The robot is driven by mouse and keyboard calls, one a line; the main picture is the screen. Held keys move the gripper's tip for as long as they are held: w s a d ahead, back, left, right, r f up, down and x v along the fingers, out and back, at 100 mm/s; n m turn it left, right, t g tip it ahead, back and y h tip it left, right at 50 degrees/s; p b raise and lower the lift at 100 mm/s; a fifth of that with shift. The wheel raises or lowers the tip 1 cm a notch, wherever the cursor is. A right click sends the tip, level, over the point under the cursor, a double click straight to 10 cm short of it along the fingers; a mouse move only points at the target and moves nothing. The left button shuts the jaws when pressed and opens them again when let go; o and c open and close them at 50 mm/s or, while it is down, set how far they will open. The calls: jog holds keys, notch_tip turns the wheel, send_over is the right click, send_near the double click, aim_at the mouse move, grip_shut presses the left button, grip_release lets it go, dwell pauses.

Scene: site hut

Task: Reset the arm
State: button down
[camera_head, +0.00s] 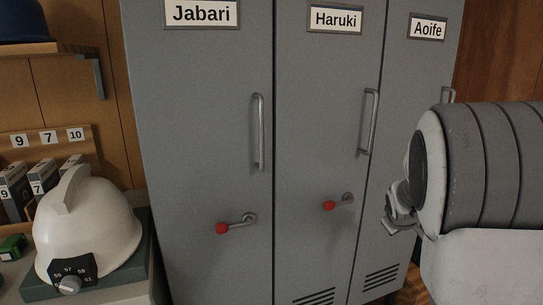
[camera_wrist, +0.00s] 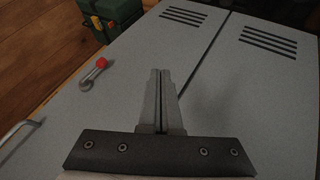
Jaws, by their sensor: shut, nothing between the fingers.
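My arm (camera_head: 485,165) fills the right side of the head view, in front of the locker labelled Aoife. My gripper (camera_wrist: 158,75) shows in the wrist view with its two grey fingers pressed together and nothing between them. It points over a grey locker door and appears apart from it; the exact gap cannot be told. In the head view the fingers cannot be made out clearly behind my arm.
Grey lockers labelled Jabari (camera_head: 195,130), Haruki (camera_head: 315,130) and Aoife (camera_head: 405,80) stand ahead, doors closed. Red-knobbed levers (camera_head: 237,223) jut out; one shows in the wrist view (camera_wrist: 95,72). A white helmet (camera_head: 90,225) is at left. A green box (camera_wrist: 108,15) stands on the floor.

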jog(key=s+a+r+m+g+y, duration=0.1)
jog(key=s+a+r, duration=0.2)
jog(key=s+a, duration=0.5)
jog(key=s+a+r+m+y, duration=0.15)
jog(key=s+a, duration=0.35)
jog(key=s, duration=0.7)
jog(key=s+a+r+m+g+y, duration=0.1)
jog(key=s+a+r+y, duration=0.15)
jog(key=s+a, duration=0.6)
notch_tip(320, 180, up, 19)
jog(key=s+d+p, duration=0.2)
jog(key=p, duration=1.6)
jog(key=shift+s+h, duration=0.4)
jog(key=shift+f, duration=0.15)
